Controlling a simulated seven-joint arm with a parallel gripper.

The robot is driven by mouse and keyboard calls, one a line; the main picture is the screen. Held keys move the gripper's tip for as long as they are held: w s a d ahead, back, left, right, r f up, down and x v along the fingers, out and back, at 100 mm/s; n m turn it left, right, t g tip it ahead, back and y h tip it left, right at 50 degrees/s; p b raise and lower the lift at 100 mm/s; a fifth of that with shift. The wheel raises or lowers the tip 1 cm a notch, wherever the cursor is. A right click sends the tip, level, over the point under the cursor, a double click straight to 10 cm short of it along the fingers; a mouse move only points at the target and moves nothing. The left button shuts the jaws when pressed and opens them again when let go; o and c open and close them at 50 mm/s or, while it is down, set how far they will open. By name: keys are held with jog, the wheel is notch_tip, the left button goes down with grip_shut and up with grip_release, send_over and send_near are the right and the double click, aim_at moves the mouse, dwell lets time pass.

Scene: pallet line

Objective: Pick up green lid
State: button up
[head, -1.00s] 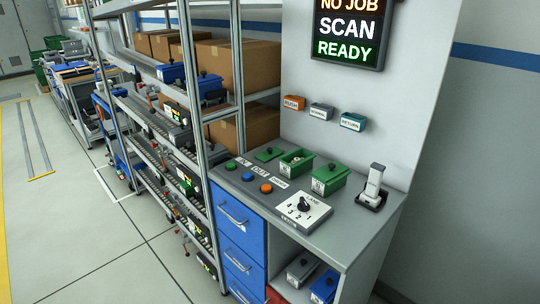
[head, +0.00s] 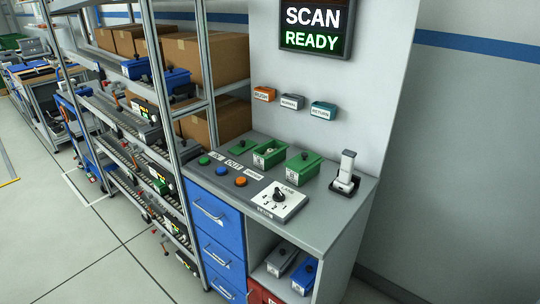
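A flat green lid (head: 243,147) with a dark knob lies on the grey counter (head: 330,222), near its back left. Just right of it stands an open green bin (head: 269,154) with pale contents that I cannot make out. Further right is a second green bin (head: 304,168) with a dark-knobbed lid on it. My gripper is not in the head view.
In front of the lid are green, blue and orange buttons (head: 240,182) and a lane dial (head: 279,200). A scanner in its stand (head: 346,173) is at the right. A shelving rack (head: 205,75) rises left of the counter. Blue drawers (head: 217,213) are below.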

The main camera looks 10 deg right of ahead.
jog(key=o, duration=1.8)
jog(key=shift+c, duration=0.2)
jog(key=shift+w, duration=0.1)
